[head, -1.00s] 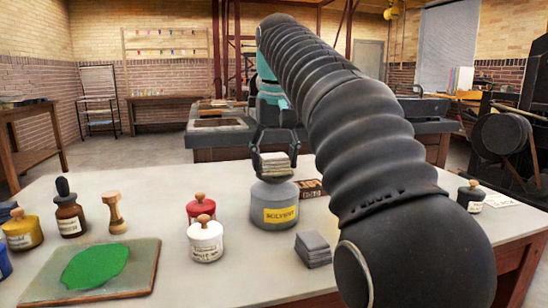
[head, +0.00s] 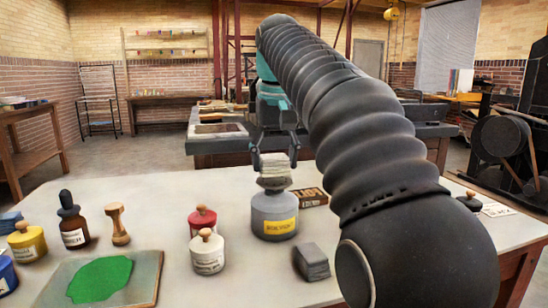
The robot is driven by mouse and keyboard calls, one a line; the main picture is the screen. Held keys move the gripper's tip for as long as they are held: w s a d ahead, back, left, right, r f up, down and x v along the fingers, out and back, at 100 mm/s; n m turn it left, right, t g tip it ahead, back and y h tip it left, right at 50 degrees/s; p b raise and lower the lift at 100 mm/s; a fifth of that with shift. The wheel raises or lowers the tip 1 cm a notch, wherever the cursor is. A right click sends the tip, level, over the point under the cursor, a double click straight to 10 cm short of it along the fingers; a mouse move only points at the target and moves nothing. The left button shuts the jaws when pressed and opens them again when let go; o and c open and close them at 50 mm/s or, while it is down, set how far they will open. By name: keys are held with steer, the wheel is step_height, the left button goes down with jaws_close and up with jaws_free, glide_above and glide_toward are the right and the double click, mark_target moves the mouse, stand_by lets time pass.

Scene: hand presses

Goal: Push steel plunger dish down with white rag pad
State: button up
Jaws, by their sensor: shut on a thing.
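My gripper (head: 274,148) is shut on the white rag pad (head: 274,164), a pale layered stack pointing down over the solvent can. The steel plunger dish (head: 274,183) is a dark grey shallow piece on top of the can, directly below the pad. It stands raised above the can's shoulder. Pad and dish look in contact, but a thin gap cannot be ruled out. The grey solvent can (head: 274,220) has a yellow label and stands upright on the table.
Red (head: 202,221) and white (head: 207,252) knobbed jars stand left. A slab with green ink (head: 100,280) is at front left. A dark type block (head: 311,197) lies behind right. My arm covers the right side.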

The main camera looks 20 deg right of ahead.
mark_target(274, 155)
steer(key=shift+r+p, duration=1)
steer(key=shift+r, duration=1.25)
